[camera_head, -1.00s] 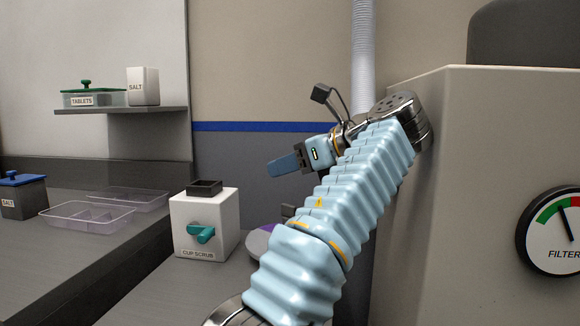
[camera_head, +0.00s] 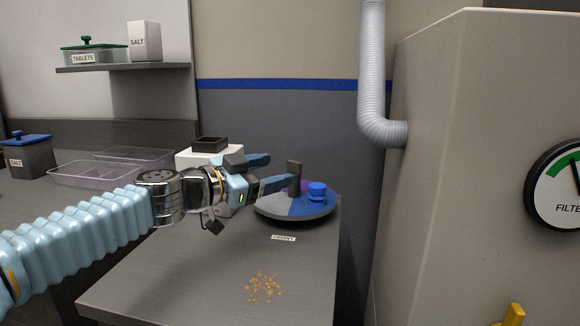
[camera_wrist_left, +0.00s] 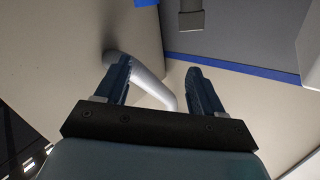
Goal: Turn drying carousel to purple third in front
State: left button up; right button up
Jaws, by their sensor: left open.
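The drying carousel (camera_head: 272,208) is a round turntable on the counter. A blue third lies at its right front and a pale grey part at its left. A little purple shows at the back, partly hidden behind the dark upright post (camera_head: 295,177). A small blue lidded object (camera_head: 317,191) stands on the right side. A "FRONT" label (camera_head: 283,238) lies on the counter before the carousel. My left gripper (camera_head: 279,170) is open, its fingers pointing right toward the post; I cannot tell whether they touch it. Its open fingers also show in the left wrist view (camera_wrist_left: 158,68). My right gripper is out of view.
A white cup-scrub box (camera_head: 195,158) stands behind my left gripper. Orange crumbs (camera_head: 265,287) lie on the front counter. A large beige cabinet (camera_head: 455,150) with a filter gauge rises at right.

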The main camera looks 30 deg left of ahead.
aim_at(293, 163)
pick_arm(q)
jog(key=s+a+f+n+t+y, duration=0.1)
jog(key=s+a+f+n+y, duration=0.1)
jog(key=a+n+y, duration=0.3)
jog(key=w+d, duration=0.1)
jog(key=w, duration=0.3)
jog(key=w+d+h+p, duration=0.1)
jog(key=w+d, duration=0.1)
jog(key=w, duration=0.2)
jog(key=w+d+h, duration=0.1)
jog(key=w, duration=0.4)
jog(key=shift+w+d+n, duration=0.1)
jog(key=shift+d+n, duration=0.05)
jog(key=shift+n, duration=0.25)
grip_shut()
